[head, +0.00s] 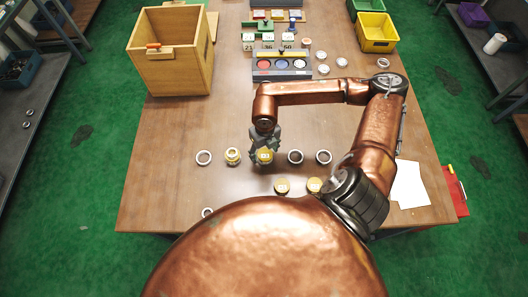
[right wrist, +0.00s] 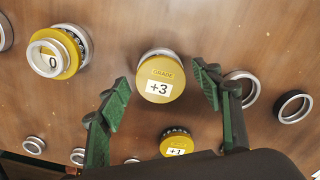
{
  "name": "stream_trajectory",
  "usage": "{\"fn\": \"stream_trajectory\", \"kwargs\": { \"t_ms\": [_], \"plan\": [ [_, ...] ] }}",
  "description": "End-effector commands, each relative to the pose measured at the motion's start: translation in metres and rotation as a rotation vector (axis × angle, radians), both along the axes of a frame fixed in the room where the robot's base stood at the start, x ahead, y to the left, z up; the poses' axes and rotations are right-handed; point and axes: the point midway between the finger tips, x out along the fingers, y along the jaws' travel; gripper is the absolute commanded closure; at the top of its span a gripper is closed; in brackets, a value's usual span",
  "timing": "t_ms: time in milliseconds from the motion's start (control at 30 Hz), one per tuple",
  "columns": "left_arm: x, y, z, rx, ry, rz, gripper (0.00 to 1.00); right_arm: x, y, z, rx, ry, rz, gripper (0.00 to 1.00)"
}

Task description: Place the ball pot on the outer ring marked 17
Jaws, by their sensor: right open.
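A ball pot with a yellow lid marked "GRADE +3" (right wrist: 160,86) shows between the fingers of my right gripper (right wrist: 162,90) in the right wrist view, with a silvery rim behind the lid. The gripper is open, with a gap on each side of the lid. In the head view this yellow lid (head: 265,157) shows below the right gripper (head: 264,150). A silver ring (right wrist: 241,88) and a dark-centred ring (right wrist: 293,107) lie to its right. A yellow piece marked 0 (right wrist: 64,43) has a silver ring over it. No 17 is readable on any ring. My left gripper is not in view.
A wooden box (head: 170,65), a tray with coloured discs (head: 282,67), number cards and loose rings (head: 323,70) are at the back. White paper (head: 409,185) lies at right.

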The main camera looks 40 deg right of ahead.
Motion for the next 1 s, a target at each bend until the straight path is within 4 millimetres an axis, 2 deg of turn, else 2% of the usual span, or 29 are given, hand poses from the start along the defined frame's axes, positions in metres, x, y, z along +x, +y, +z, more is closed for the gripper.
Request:
{"fn": "stream_trajectory", "kwargs": {
  "t_ms": [167,500,700,1000],
  "plan": [
    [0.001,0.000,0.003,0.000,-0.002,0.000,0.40,0.001,0.000,0.013,0.000,-0.003,0.000,0.40],
    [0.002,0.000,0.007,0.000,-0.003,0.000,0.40,0.001,0.000,0.083,-0.002,-0.004,0.001,0.40],
    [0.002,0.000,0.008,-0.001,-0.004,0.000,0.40,0.001,0.000,0.112,0.000,-0.002,0.000,0.40],
    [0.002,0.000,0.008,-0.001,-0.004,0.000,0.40,0.000,0.000,0.123,-0.001,0.001,-0.001,0.40]
  ]
}}
